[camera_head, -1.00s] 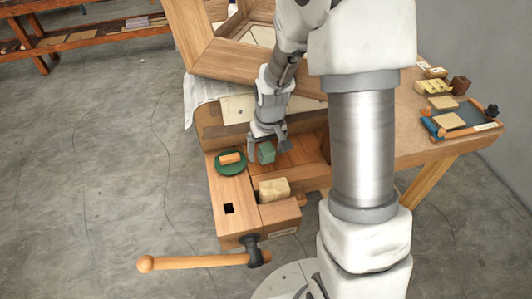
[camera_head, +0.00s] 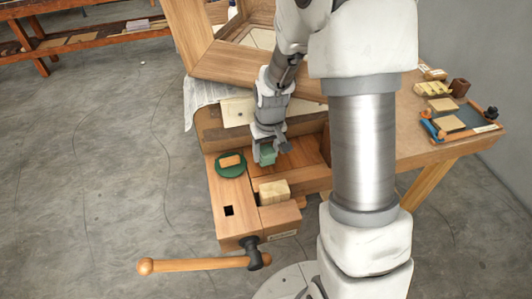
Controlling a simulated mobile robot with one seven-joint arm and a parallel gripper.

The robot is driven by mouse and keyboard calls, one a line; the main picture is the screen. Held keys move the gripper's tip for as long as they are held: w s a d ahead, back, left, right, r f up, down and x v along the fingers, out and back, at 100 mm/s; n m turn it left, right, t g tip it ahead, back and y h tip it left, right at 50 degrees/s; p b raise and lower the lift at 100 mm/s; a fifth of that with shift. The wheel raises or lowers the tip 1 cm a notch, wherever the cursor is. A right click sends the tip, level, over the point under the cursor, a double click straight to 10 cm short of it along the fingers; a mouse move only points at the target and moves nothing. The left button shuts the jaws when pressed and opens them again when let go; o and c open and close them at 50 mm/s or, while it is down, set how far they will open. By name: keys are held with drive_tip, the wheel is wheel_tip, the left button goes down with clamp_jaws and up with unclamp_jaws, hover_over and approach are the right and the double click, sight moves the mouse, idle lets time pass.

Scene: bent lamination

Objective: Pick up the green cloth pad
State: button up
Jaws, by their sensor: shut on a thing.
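The green cloth pad (camera_head: 267,155) is a small green block-like thing at the wooden bench's vise end. My gripper (camera_head: 268,152) is over it from above, with its fingers around the pad's sides. It is shut on the pad. Part of the pad is hidden by the fingers. I cannot tell whether the pad touches the wood below it.
A green round dish (camera_head: 231,171) with an orange-tan block (camera_head: 230,161) is just left of the pad. A pale block (camera_head: 273,191) sits nearer, at the vise (camera_head: 229,232). A large wooden frame (camera_head: 217,62) stands behind. A blue-edged tray (camera_head: 473,128) lies far right.

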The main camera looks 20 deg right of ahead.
sight(265, 148)
wheel_tip(265, 148, up, 4)
drive_tip(key=shift+w+f, duration=0.1)
drive_tip(key=shift+w, duration=0.05)
drive_tip(key=s+d+r, duration=0.5)
drive_tip(key=s+r, duration=0.2)
drive_tip(key=s, duration=0.3)
drive_tip(key=shift+s+p, duration=0.35)
drive_tip(key=shift+p, duration=0.05)
drive_tip(key=o, duration=0.8)
drive_tip(key=shift+c, duration=0.2)
drive_tip(key=c, duration=0.6)
